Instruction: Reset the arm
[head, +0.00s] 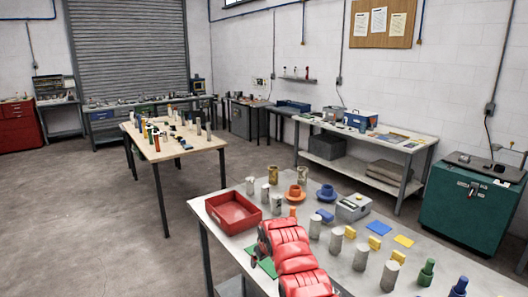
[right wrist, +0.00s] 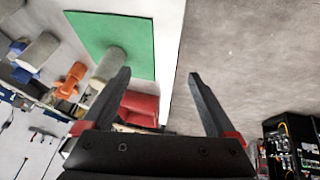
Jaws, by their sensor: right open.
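My right arm (head: 290,255) is red and reaches over the near table from the bottom of the head view. My right gripper (right wrist: 162,88) is open in the right wrist view, with two dark fingers spread wide and nothing between them. In the head view the arm mostly hides the gripper. A green mat (right wrist: 105,35) lies under it, and the mat also shows beside the arm in the head view (head: 267,267). A grey cylinder (right wrist: 108,66) shows at the mat's edge, left of the fingers. My left gripper is not in view.
A red tray (head: 233,212) stands at the near table's left corner. Several grey cylinders, an orange piece (head: 295,191), a blue piece (head: 326,193) and a grey box (head: 353,207) crowd the table to the right. Open floor (head: 90,220) lies left of the table.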

